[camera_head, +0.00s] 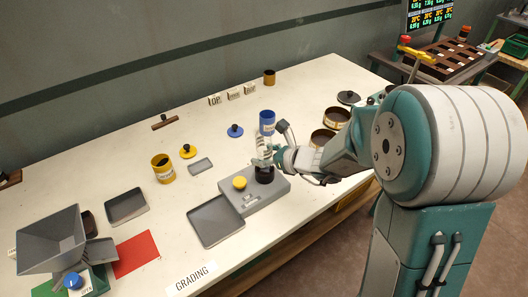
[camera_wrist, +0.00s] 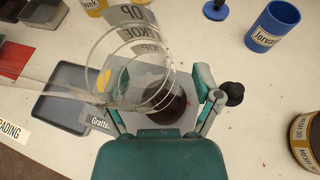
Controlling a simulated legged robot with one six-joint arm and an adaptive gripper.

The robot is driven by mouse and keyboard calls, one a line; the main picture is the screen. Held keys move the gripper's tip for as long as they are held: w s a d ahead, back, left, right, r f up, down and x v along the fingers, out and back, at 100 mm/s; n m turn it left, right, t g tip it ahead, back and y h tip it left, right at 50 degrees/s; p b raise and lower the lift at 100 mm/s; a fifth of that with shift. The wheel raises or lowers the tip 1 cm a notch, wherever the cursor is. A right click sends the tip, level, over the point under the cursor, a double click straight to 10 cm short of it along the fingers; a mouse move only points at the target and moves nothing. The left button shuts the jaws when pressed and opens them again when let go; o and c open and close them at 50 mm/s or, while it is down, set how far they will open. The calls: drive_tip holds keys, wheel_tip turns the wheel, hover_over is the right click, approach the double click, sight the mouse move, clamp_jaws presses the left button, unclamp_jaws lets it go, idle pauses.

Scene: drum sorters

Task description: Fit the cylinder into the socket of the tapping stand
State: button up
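A clear cylinder (camera_head: 262,148) with visible rings is in my gripper (camera_head: 272,155). In the wrist view the cylinder (camera_wrist: 135,60) leans up and left between the teal fingers of my gripper (camera_wrist: 160,95), which look closed around its sides. The exact finger contact is partly hidden. The grey tapping stand (camera_head: 256,198) is below, with a yellow knob (camera_head: 239,183) and a dark round socket (camera_head: 264,175). The cylinder's lower end is close over the socket, which also shows through the clear wall in the wrist view (camera_wrist: 172,107). I cannot tell whether they touch.
A blue cup (camera_head: 267,118) stands just behind the gripper. A grey tray (camera_head: 216,221) lies beside the stand. A yellow cup (camera_head: 163,169) and a hopper (camera_head: 52,241) are to the left. Round sieves (camera_head: 337,116) stand to the right.

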drive_tip(key=shift+w+r, duration=0.1)
drive_tip(key=shift+r, duration=0.1)
drive_tip(key=shift+f, duration=0.15)
drive_tip(key=shift+d, duration=0.35)
drive_tip(key=r+v, duration=0.1)
drive_tip(key=v, duration=0.9)
drive_tip(key=s+a+r+n+g+h, duration=0.25)
drive_tip(key=s+n+g, duration=0.25)
drive_tip(key=s+n, duration=0.9)
drive_tip(key=s+d+r+n+t+h, duration=0.2)
drive_tip(key=s+d+r+n+h, duration=0.2)
drive_tip(key=n, duration=0.7)
drive_tip(key=s+d+h, duration=0.2)
drive_tip(key=d+h, duration=0.2)
drive_tip(key=d, duration=0.1)
drive_tip(key=shift+r+n, duration=0.2)
drive_tip(key=shift+n, duration=0.1)
